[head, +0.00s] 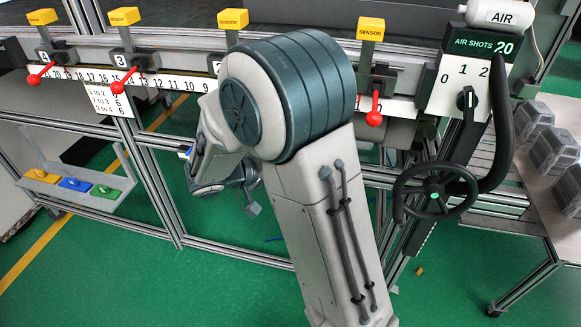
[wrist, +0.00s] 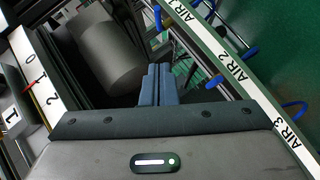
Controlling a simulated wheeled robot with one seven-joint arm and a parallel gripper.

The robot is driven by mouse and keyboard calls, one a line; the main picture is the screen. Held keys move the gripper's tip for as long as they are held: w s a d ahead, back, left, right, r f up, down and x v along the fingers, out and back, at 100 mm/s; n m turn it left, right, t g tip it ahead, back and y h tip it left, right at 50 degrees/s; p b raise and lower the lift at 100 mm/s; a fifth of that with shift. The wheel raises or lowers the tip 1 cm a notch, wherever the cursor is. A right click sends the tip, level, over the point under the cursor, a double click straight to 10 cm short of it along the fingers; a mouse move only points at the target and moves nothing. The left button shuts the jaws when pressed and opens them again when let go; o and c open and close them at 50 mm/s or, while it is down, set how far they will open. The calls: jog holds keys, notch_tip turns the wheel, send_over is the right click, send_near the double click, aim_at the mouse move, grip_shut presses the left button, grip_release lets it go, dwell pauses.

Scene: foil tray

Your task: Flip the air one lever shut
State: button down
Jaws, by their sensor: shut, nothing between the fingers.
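In the wrist view a white strip carries the label AIR 1 (wrist: 188,12) near the top, with AIR 2 and AIR 3 further down. A small blue piece (wrist: 157,17), which looks like the air one lever, stands at the strip's left edge by that label. I cannot tell its exact position. My gripper (wrist: 157,72) is shut and empty, its blue-grey fingers together. It is below and apart from the blue piece in the picture. In the head view my own arm covers the middle, and I cannot clearly pick out the fingers or the air levers.
In the wrist view a similar blue piece (wrist: 214,82) is beside AIR 2, and a dark grey cylinder (wrist: 100,45) lies left of my fingers. In the head view are red levers (head: 374,118) along a rail, a handwheel (head: 436,192) and a 0-1-2 dial (head: 467,98).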

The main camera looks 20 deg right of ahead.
jog(key=d+f+p, duration=0.1)
jog(key=d+f, duration=0.4)
jog(key=d, duration=0.4)
jog(key=shift+d, duration=0.2)
jog(key=shift+d+f, duration=0.1)
jog(key=shift+f, duration=0.1)
jog(key=shift+t+b, duration=0.3)
jog(key=shift+b, duration=0.15)
jog(key=shift+s+n+b, duration=0.1)
jog(key=shift+n+b, duration=0.2)
jog(key=shift+b, duration=0.05)
